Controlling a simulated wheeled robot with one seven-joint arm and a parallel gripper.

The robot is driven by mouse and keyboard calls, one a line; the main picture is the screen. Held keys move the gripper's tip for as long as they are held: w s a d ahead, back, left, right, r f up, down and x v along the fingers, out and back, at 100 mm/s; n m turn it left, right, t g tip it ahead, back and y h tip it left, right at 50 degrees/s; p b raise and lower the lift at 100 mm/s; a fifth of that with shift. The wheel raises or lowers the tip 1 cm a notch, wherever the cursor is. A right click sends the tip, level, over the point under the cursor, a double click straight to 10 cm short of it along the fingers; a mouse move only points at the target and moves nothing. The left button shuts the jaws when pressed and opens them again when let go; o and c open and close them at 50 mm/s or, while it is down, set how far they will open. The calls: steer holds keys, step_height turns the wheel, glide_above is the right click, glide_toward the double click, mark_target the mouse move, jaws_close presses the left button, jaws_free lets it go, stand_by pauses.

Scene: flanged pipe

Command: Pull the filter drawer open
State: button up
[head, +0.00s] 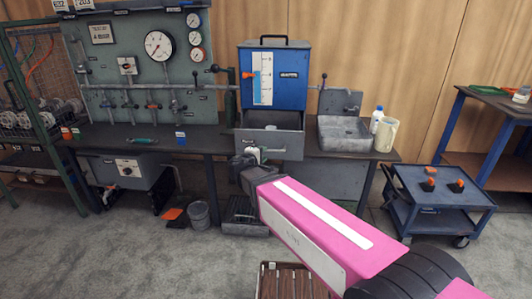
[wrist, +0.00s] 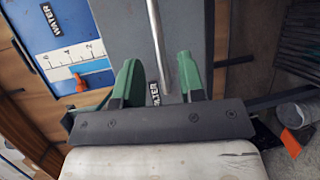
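The grey filter drawer (head: 285,146) is below the blue water housing (head: 285,80) with the level gauge. It stands out from the housing, and its dark inside shows from above. In the wrist view its grey front (wrist: 205,30) carries a WATER label and a straight metal bar handle (wrist: 155,35). My gripper (wrist: 158,75) is at the drawer front, with its two green fingers apart on either side of the bar. A gap shows between bar and fingers. In the head view my wrist and pink arm hide part of the drawer's lower left front.
A grey sink (head: 345,134) and a white jug (head: 386,134) are right of the drawer. A bucket (head: 199,214) stands on the floor at the left. A slatted crate (head: 285,283) lies under my arm. A blue cart (head: 440,190) stands at the right.

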steer(key=shift+v, duration=2.8)
steer(key=s+d+f+m+g, duration=0.1)
steer(key=d+f+m+g, duration=0.35)
steer(key=d, duration=0.45)
steer(key=s+d+f+m+g, duration=0.1)
steer(key=d+f+m+g, duration=0.25)
steer(key=d+f, duration=0.4)
steer(key=s+d+f+m+g+y, duration=0.6)
steer(key=s+d, duration=0.1)
steer(key=d, duration=0.5)
steer(key=shift+s+f+g+y, duration=0.15)
steer(key=shift+s+g+y, duration=0.15)
steer(key=shift+y, duration=0.1)
steer(key=shift+d, duration=0.1)
